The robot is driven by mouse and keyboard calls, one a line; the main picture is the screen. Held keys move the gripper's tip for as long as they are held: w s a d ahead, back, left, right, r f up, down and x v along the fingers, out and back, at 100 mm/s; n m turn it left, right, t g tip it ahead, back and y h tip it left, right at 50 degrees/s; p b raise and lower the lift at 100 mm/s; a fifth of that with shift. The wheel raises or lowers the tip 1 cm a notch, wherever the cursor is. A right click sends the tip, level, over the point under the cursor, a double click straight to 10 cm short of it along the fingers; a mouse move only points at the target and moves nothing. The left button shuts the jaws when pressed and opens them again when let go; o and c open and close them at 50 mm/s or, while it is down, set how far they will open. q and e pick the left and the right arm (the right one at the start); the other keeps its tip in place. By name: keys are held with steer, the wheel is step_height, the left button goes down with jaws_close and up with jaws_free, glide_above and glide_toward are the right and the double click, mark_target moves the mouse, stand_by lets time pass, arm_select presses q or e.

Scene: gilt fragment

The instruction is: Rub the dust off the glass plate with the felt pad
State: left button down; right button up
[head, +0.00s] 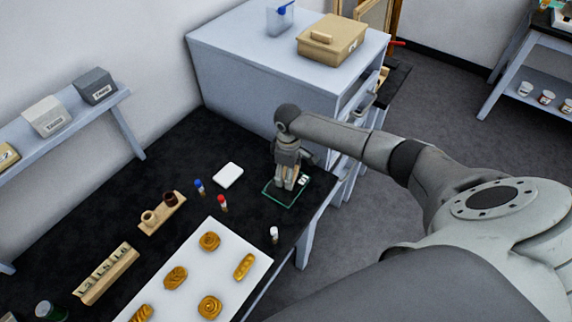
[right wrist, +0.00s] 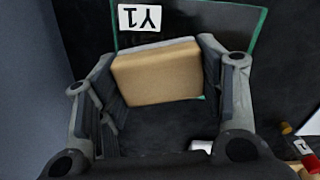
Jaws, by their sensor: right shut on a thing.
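The glass plate (head: 276,197) is a dark, see-through sheet with a green edge near the right side of the black worktop; it also shows in the right wrist view (right wrist: 200,22). A white label lies at its far corner. My right gripper (head: 289,184) points down over the plate and is shut on the felt pad (right wrist: 157,74), a tan block with a pale grey layer along one edge. The pad is at or just above the plate; I cannot tell if they touch. No dust can be made out. My left gripper is not in view.
A white sheet with gilt ornaments (head: 189,285) is in front. A grey cabinet (head: 247,62) stands behind. The worktop's right edge is close to the plate.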

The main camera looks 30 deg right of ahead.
steer(key=shift+r, duration=0.15)
step_height(320, 180, up, 4)
steer(key=p, duration=0.5)
steer(key=shift+r, duration=0.9)
steer(key=shift+r, duration=0.1)
steer(key=shift+r, duration=1.45)
